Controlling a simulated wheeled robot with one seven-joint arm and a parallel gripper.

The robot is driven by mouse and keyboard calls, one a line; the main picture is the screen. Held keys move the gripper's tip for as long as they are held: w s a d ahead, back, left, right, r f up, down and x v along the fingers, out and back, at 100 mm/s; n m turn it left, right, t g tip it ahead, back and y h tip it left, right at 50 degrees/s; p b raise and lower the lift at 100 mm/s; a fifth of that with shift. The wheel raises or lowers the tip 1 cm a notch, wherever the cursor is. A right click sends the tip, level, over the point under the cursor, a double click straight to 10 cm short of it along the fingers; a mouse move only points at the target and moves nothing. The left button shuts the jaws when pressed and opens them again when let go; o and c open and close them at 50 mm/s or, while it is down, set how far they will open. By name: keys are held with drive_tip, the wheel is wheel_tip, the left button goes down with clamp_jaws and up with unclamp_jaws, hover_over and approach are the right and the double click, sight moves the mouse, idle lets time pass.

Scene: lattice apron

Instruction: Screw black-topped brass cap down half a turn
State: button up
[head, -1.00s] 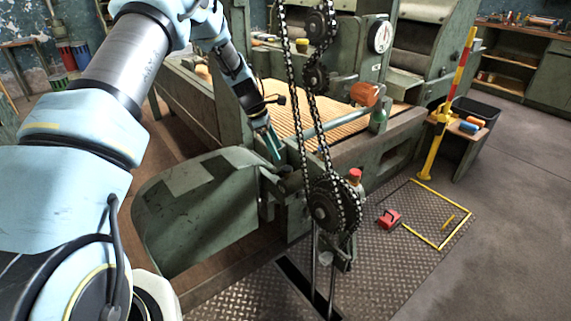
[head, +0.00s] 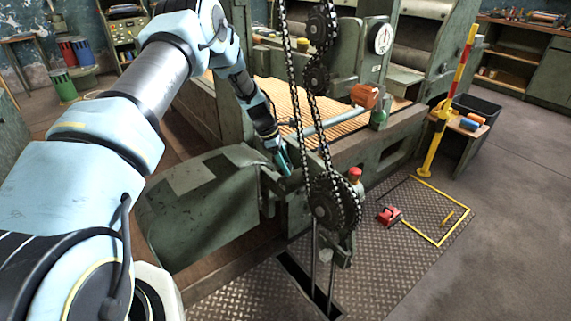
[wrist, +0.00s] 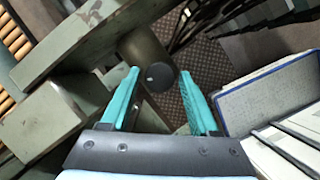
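In the wrist view, a dark round cap top (wrist: 160,76) with a small pale mark sits at the end of a dull olive-brown cylinder (wrist: 145,48). I cannot make out a brass colour on it. My gripper (wrist: 159,72) has its two teal fingers apart, one on each side of the cap top. No finger clearly touches it. In the head view, my gripper (head: 284,164) points down at the near end of the green machine, just left of the chains. The cap cannot be made out there, behind or below the fingers.
Black chains and a sprocket (head: 334,203) hang just right of my gripper. A curved green guard (head: 205,205) stands to the left. A red-topped container (head: 355,176) is beyond the sprocket. A red object (head: 389,216) lies on the floor plate near a yellow outline.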

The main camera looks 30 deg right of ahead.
clamp_jaws()
drive_tip(key=shift+f+m+b, duration=0.1)
drive_tip(key=shift+m+b, duration=0.2)
drive_tip(key=shift+w+f+m+g+b, duration=0.1)
drive_tip(key=shift+m+g+b, duration=0.2)
drive_tip(key=shift+m+b, duration=0.55)
drive_tip(key=shift+d+m+g+y+b, duration=0.15)
drive_tip(key=shift+m+g+y+b, duration=0.35)
drive_tip(key=shift+m+b, duration=0.65)
drive_tip(key=m+y+b, duration=0.1)
drive_tip(key=m+b, duration=0.1)
drive_tip(key=m, duration=0.1)
drive_tip(key=shift+m, duration=0.3)
drive_tip(key=shift+d+m+g+y+b, duration=0.1)
drive_tip(key=shift+m+g+y+b, duration=0.2)
drive_tip(key=shift+m+y+b, duration=0.7)
drive_tip(key=shift+r+m+h, duration=0.2)
drive_tip(key=shift+m+h, duration=0.1)
drive_tip(key=shift+m, duration=0.2)
